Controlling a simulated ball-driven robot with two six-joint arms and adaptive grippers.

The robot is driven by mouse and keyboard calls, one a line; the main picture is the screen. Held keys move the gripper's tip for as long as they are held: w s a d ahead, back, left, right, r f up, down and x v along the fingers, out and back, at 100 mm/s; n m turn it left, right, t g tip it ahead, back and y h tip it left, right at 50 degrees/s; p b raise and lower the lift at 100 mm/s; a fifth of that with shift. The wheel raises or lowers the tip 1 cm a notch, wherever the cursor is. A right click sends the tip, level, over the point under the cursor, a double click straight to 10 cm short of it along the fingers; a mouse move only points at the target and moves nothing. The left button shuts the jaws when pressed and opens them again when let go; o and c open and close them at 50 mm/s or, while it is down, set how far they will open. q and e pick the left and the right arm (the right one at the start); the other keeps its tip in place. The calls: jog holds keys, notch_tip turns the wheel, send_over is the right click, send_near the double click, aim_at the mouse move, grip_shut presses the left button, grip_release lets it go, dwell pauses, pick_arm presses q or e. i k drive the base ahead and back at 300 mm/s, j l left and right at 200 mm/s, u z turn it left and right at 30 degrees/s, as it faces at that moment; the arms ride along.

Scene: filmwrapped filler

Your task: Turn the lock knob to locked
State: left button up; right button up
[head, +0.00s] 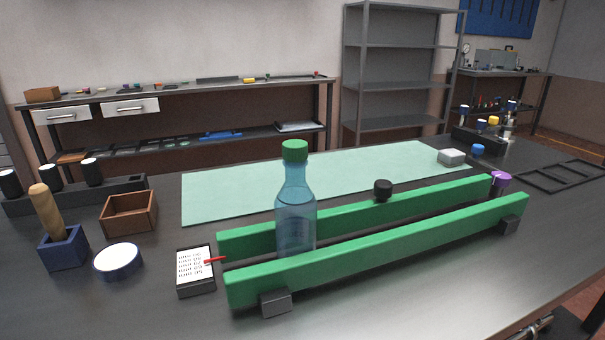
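The black lock knob (383,188) stands at the far green rail (350,217), near the middle of its length. It is small here, and I cannot tell which way it is turned. The near green rail (400,250) runs roughly parallel to it, with a narrow channel between them. A blue translucent bottle (296,205) with a green cap stands upright between the rails at their left end. Part of a dark gripper (538,327) shows at the bottom right edge, on the right side, cut off by the frame and away from the knob. My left gripper is out of view.
A scale card (195,267) with a red pointer lies left of the rails. A white-topped disc (118,260), a blue holder (63,248) and a brown box (129,212) stand further left.

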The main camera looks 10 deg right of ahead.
aim_at(500, 179)
jog(key=z, duration=1.5)
jog(key=u, duration=0.5)
jog(key=l+u, duration=0.15)
jog(key=u, duration=0.3)
jog(key=l+u, duration=0.1)
jog(key=u, duration=0.4)
jog(key=l+u, duration=0.25)
jog(key=l, duration=0.15)
jog(key=k+l+u, duration=0.1)
jog(key=l+u, duration=0.15)
jog(key=l, duration=0.15)
jog(key=k+l+u, duration=0.1)
jog(key=l+u, duration=0.2)
jog(key=k+l+u, duration=0.25)
jog(key=l, duration=0.15)
jog(key=k+l+u, duration=0.1)
jog(key=l+u, duration=0.15)
jog(key=l, duration=0.1)
